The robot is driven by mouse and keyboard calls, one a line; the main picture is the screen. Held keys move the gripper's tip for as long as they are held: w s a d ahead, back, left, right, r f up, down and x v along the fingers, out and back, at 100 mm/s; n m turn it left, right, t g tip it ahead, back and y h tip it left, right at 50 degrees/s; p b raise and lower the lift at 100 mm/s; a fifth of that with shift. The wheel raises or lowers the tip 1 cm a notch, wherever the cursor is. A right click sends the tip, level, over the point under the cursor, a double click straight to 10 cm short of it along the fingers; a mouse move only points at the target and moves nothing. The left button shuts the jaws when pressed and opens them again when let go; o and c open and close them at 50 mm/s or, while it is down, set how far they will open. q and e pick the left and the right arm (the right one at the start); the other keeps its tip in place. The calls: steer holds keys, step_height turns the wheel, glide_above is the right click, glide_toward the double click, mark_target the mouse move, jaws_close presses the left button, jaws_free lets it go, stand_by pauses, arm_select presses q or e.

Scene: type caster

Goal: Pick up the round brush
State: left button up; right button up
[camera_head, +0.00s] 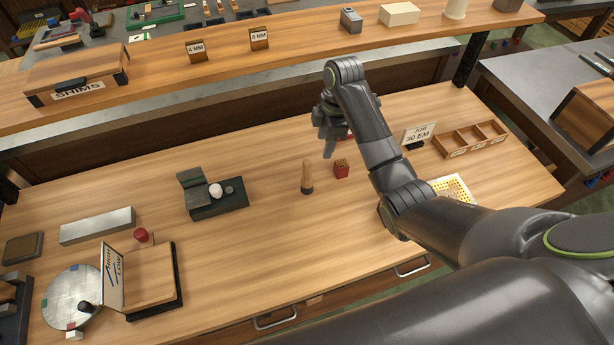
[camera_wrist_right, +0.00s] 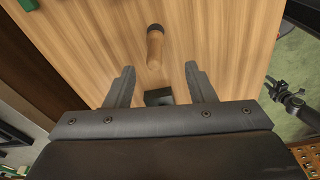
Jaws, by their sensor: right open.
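The round brush (camera_head: 307,178) stands upright on the wooden bench, with a light wooden handle on top and a dark band at its foot. In the right wrist view the brush (camera_wrist_right: 155,48) shows beyond the fingertips, near the middle line between them. My right gripper (camera_head: 327,150) is above the bench, up and to the right of the brush in the head view, and apart from it. Its two fingers (camera_wrist_right: 160,69) are spread and hold nothing. My left gripper is in neither view.
A small red block (camera_head: 341,170) stands close to the right of the brush. A dark stand (camera_head: 218,207) with a white ball is to the left. A compartment tray (camera_head: 470,139) and a job sign (camera_head: 419,134) are at the right. Bare bench lies in front of the brush.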

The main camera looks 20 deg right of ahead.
steer(key=n, duration=0.2)
glide_toward(310, 160)
steer(key=f+b, duration=0.2)
steer(key=b, duration=0.1)
steer(key=f+b, duration=0.2)
steer(key=b, duration=0.1)
steer(key=f+b, duration=0.2)
steer(key=b, duration=0.1)
steer(key=shift+w+a+f+b, duration=0.1)
steer(key=shift+a+f+b, duration=0.2)
steer(key=shift+a+b, duration=0.1)
steer(key=shift+a+f+p, duration=0.15)
steer(key=shift+f+p, duration=0.25)
steer(key=shift+p, duration=0.15)
steer(key=shift+a+f+p, duration=0.2)
steer(key=shift+a+f, duration=0.05)
steer(key=shift+f, duration=0.75)
steer(key=shift+a+f+p, duration=0.2)
steer(key=shift+a+f, duration=0.05)
steer(key=shift+f, duration=0.8)
steer(key=shift+a+f+p, duration=0.2)
steer(key=shift+a+f, duration=0.05)
steer(key=shift+f, duration=0.75)
steer(key=c, duration=1)
step_height(310, 160, up, 9)
steer(key=shift+f, duration=0.1)
steer(key=shift+r+p, duration=0.5)
steer(key=shift+r, duration=0.2)
